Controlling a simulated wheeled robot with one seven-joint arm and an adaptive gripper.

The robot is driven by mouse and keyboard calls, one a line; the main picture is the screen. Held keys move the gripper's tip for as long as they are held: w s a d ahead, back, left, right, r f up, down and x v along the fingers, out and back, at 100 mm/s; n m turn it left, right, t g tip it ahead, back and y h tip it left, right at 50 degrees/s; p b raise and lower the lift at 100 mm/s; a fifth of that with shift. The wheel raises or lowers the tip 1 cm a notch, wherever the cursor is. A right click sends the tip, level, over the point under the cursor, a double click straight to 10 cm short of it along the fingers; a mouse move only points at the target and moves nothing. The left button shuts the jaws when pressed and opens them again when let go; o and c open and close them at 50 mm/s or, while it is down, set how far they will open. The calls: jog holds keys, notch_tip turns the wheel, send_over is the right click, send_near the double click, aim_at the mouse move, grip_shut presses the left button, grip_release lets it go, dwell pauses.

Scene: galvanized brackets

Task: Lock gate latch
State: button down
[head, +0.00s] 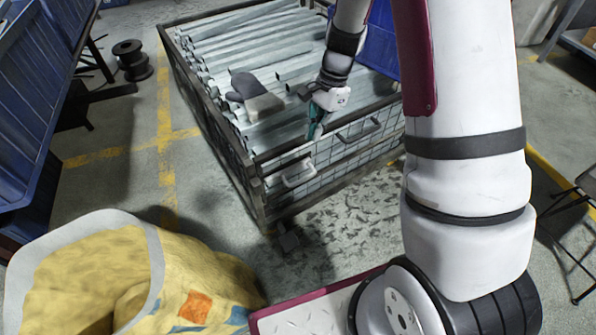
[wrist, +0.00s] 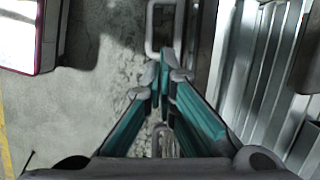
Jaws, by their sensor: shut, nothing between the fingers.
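A wire-mesh crate (head: 215,150) holds long galvanized brackets. Its near side carries a mesh gate (head: 345,155) with a pale handle (head: 299,185) toward the left and a darker handle (head: 358,138) toward the right. I cannot make out which part is the latch. My gripper (head: 314,134), with teal fingers, points down at the top edge of the gate, between the two handles. In the wrist view my gripper (wrist: 164,72) has its fingertips together and empty. A pale handle (wrist: 150,28) shows just beyond the tips; contact cannot be told.
Dark gloves (head: 255,97) lie on the brackets. A yellow sack (head: 200,275) stands at the front left. Blue bins are at the left (head: 40,110) and behind my arm (head: 380,40). A black spool (head: 131,60) and a folding chair (head: 575,205) stand on the floor.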

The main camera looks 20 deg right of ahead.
jog(key=b, duration=0.5)
send_near(300, 167)
jog(key=s+f, duration=0.2)
jog(key=f, duration=0.1)
jog(key=a+f, duration=0.1)
jog(key=f, duration=0.1)
jog(key=shift+s+a+f, duration=0.1)
jog(key=shift+s+f, duration=0.1)
jog(key=shift+s, duration=0.2)
jog(key=shift+s+a+f+b, duration=0.1)
jog(key=shift+a+f+b, duration=0.1)
jog(key=shift+a, duration=0.35)
jog(key=shift+s+a+f+b, duration=0.15)
jog(key=shift+a+f, duration=0.1)
jog(key=shift+a, duration=0.25)
jog(key=shift+s+a+f, duration=0.15)
jog(key=shift+a+f, duration=0.15)
jog(key=shift+a, duration=0.25)
jog(key=shift+s+a, duration=0.2)
jog(key=shift+a, duration=0.55)
jog(key=shift+s+a, duration=0.15)
jog(key=shift+a, duration=0.55)
jog(key=shift+s+a, duration=0.2)
jog(key=shift+a, duration=0.55)
